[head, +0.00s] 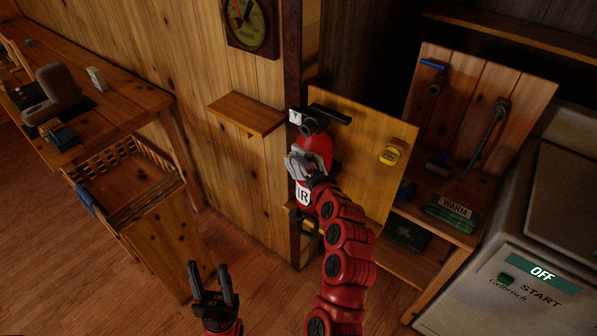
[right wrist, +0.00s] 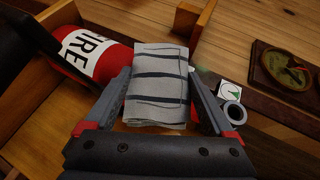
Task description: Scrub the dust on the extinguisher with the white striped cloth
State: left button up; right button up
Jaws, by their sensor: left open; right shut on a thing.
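The red extinguisher (head: 318,146) stands upright against the wooden post, partly hidden by my right arm. In the right wrist view it shows at the upper left (right wrist: 111,63) with a white FIRE label. My right gripper (head: 306,168) is at the extinguisher's front, shut on the white striped cloth (right wrist: 158,72). The cloth is folded, with dark stripes, and lies between both fingers beside the extinguisher; I cannot tell whether they touch. No dust can be made out. My left gripper (head: 214,283) is open and empty, low over the floor.
A small wooden shelf (head: 246,114) juts from the wall left of the extinguisher. A yellowish board (head: 368,135) is behind it at right. A workbench (head: 125,98) is at left, a white machine (head: 470,285) at lower right. The floor between is clear.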

aim_at(288, 163)
jog(key=shift+s+d, duration=0.4)
jog(key=shift+d, duration=0.2)
jog(key=shift+w+a+r, duration=0.1)
jog(key=shift+w+a, duration=0.3)
jog(key=shift+a, duration=0.15)
jog(key=shift+w+a+p, duration=0.5)
jog(key=shift+w+a, duration=0.25)
jog(key=shift+a, duration=0.2)
jog(key=shift+w+a+p, duration=0.35)
jog(key=shift+w+a, duration=0.1)
jog(key=shift+a, duration=0.2)
jog(key=shift+w+a+p, duration=0.35)
jog(key=shift+w+a, duration=0.1)
jog(key=shift+a, duration=0.2)
jog(key=shift+w+a, duration=0.2)
